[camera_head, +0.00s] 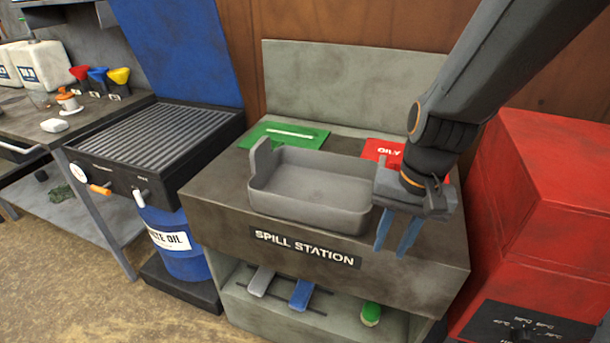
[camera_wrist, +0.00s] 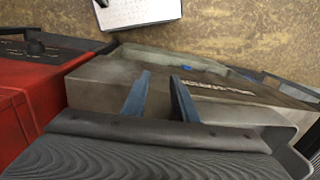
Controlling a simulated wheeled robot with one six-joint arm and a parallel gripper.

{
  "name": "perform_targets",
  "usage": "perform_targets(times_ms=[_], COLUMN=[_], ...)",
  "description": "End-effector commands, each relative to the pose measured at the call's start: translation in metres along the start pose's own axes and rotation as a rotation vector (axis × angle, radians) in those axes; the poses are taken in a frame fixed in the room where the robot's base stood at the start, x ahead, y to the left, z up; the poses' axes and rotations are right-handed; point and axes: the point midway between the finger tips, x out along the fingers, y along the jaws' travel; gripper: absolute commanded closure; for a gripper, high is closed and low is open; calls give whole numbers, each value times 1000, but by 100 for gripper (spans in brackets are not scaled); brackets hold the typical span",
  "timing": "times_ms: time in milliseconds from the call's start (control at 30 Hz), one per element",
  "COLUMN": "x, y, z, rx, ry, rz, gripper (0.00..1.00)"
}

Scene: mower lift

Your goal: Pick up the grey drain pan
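The grey drain pan (camera_head: 310,196) sits upright on the spill station top (camera_head: 218,188), with a raised tab at its left end. In the wrist view part of the pan (camera_wrist: 290,117) shows at the lower right, the rest hidden behind my gripper. My gripper (camera_head: 391,250) points down at the pan's right end, its body overlapping that end in the head view. Its two blue fingers are apart, and nothing shows between them in the wrist view (camera_wrist: 160,76). I cannot tell whether the gripper touches the pan.
A green mat (camera_head: 283,135) and a red sign (camera_head: 381,152) lie behind the pan. A red cabinet (camera_head: 545,190) stands close on the right. A black grated unit (camera_head: 160,135) over a blue drum (camera_head: 178,262) is on the left. A grey back panel (camera_head: 345,88) rises behind.

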Motion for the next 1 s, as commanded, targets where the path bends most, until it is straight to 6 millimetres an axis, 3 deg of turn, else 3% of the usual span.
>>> perform_targets(times_ms=[33,233,500,700,1000], x=[-14,-40,-38,-30,-4], y=[-17,-83,-148,-168,-181], z=[-2,-27,-56,-64,-64], rx=[131,768,1414,1591,1600], ry=[-9,-70,-236,-307,-311], rz=[-41,-210,-334,-358,-358], gripper=[74,74,74,74,74])
